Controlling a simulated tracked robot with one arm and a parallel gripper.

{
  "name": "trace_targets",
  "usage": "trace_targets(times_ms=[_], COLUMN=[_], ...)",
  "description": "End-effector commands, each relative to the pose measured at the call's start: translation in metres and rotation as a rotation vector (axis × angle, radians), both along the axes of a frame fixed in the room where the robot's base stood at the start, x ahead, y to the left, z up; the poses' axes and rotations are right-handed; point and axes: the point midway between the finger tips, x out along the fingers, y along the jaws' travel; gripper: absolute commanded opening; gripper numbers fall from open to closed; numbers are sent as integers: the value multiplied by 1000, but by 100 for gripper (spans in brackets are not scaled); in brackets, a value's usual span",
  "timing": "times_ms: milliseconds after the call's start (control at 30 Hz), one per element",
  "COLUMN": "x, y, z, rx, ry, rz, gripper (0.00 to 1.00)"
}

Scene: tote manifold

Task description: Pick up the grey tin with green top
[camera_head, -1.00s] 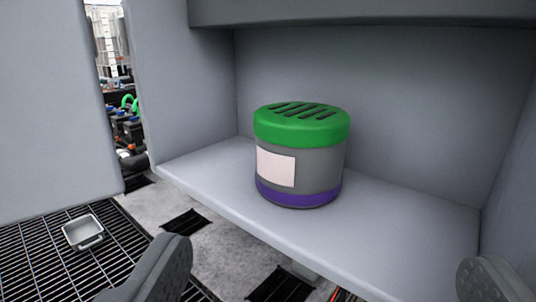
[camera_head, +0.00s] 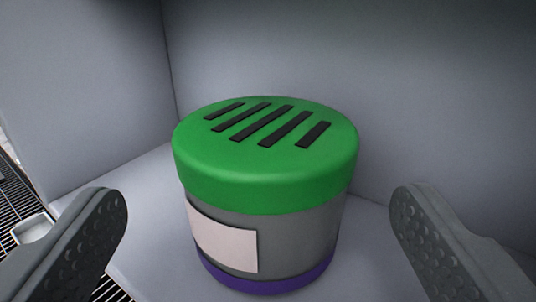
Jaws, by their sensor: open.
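The grey tin with green top (camera_head: 308,240) stands upright on a pale grey shelf (camera_head: 148,262) inside a recess. Its green lid has several dark slots, a pale blank label is on its side, and a purple band runs round its base. My gripper (camera_head: 260,215) is open, with one grey padded finger to the left of the tin and one to the right. Both fingers look apart from the tin, with a gap on each side. How deep the fingertips reach beside the tin is hard to tell.
The recess has a grey left wall (camera_head: 80,90) and a back wall (camera_head: 300,60) close behind the tin. A small metal tray (camera_head: 34,229) lies on a black grating (camera_head: 14,195) low at the left, outside the shelf.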

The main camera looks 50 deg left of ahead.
Motion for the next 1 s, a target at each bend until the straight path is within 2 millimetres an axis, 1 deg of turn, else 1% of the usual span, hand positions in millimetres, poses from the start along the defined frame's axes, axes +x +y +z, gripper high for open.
trace_targets(times_ms=[300,400,700,767,800,867,900,1000], x=[25,31,33,33,33,33,33,34], y=[23,29,31,31,31,31,31,31], z=[4,1,0,1,1,1,1,1], rx=[3,0,-1,-1,-1,0,0,0], ry=[-1,3,2,2,2,1,1,1], rz=[2,1,0,0,0,0,0,-1], gripper=[88,88,88,71,60,43,37,37])
